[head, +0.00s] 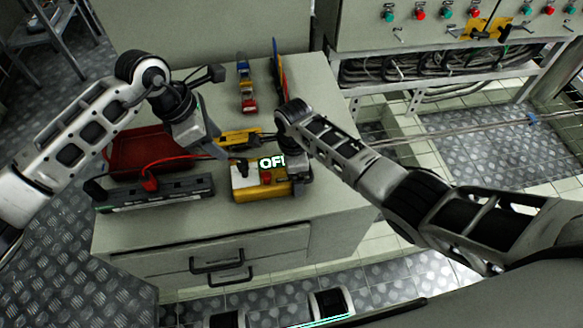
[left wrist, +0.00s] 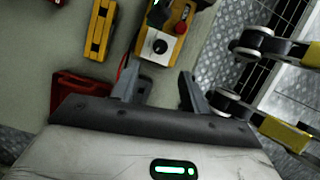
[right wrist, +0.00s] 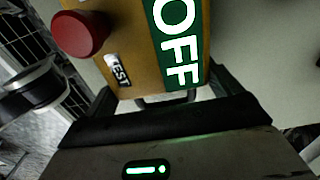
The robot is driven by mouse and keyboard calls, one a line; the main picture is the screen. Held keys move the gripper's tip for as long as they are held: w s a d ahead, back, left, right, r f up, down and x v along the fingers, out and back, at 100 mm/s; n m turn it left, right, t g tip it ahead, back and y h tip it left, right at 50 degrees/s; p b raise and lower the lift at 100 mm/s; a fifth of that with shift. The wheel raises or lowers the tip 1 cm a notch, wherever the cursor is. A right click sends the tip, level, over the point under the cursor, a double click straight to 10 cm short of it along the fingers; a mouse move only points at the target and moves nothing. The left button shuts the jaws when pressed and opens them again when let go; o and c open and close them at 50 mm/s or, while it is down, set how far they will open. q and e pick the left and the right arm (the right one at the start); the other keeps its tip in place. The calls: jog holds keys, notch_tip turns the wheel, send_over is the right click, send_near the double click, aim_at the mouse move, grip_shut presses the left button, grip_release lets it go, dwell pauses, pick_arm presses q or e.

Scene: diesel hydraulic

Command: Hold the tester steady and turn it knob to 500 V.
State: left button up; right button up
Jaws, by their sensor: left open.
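The tester (head: 246,193) is a yellow box with a white panel, lying near the front of the grey cabinet top. It has a black knob (left wrist: 160,46), a red button (right wrist: 80,33) and a green display (right wrist: 178,45) reading OFF. My left gripper (left wrist: 160,88) is open and empty, its fingers pointing toward the knob end with a gap between. In the head view it is above and left of the tester. My right gripper (right wrist: 165,92) has its fingers against both sides of the tester's display end. Its fingertips are partly hidden in the head view.
A yellow tool (head: 238,137) lies just behind the tester. Small coloured items (head: 247,90) stand farther back.

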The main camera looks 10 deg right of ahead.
pick_arm(q)
jog(key=s+d+f+n+h, duration=0.1)
jog(key=s+d+n+h, duration=0.25)
jog(key=n, duration=0.25)
jog(key=m+t+h, duration=0.2)
jog(key=m+t, duration=0.7)
jog(key=m, duration=2.6)
send_near(241, 164)
jog(key=x, duration=1)
jog(key=shift+w+d+f, duration=0.1)
jog(key=shift+w+d, duration=0.05)
jog(key=shift+w, duration=0.05)
jog(key=c, duration=1)
